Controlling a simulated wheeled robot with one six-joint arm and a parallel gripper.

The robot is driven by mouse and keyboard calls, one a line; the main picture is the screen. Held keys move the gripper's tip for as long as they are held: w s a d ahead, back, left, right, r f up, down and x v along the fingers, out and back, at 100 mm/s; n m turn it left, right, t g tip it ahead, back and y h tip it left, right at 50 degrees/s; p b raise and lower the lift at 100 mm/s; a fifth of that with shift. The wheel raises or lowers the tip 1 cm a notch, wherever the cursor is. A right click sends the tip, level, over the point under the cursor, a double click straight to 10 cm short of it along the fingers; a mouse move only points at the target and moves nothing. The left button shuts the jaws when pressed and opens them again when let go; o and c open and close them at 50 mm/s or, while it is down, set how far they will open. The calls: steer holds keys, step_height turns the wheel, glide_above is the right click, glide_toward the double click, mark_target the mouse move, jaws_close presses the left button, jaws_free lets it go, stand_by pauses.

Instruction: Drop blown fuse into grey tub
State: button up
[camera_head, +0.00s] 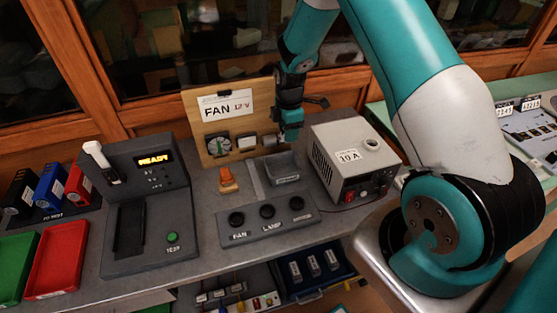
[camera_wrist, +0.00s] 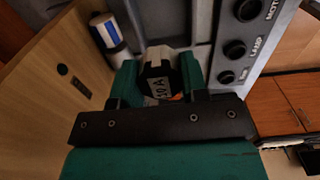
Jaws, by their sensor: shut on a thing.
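My gripper (camera_head: 290,132) is above the back of the bench, in front of the fan board. In the wrist view, my gripper (camera_wrist: 158,82) is shut on a small black and pale fuse (camera_wrist: 158,78) marked 10 A. The fuse cannot be made out in the head view. A small grey tub (camera_head: 284,180) sits on the bench behind the knob panel. My gripper is above and close to the tub's back edge; whether the fuse is directly over it I cannot tell.
The wooden FAN 12 V board (camera_head: 195,105) stands close behind my gripper. A power box (camera_head: 350,165) marked 10 A is to the right. The knob panel (camera_head: 268,222) is in front, an orange piece (camera_head: 228,181) left. A tester (camera_head: 145,205) reads READY. Red (camera_head: 58,258) and green (camera_head: 14,265) trays are far left.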

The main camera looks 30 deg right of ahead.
steer(key=shift+w+a+f, duration=0.1)
steer(key=shift+w+a, duration=0.05)
steer(key=shift+w, duration=0.05)
steer(key=shift+a+f, duration=0.1)
steer(key=shift+f, duration=0.1)
steer(key=f+b, duration=0.2)
steer(key=f, duration=0.1)
steer(key=f+b, duration=0.2)
steer(key=shift+d+f, duration=0.2)
steer(key=shift+d, duration=0.15)
steer(key=o, duration=1)
steer(key=shift+r, duration=0.15)
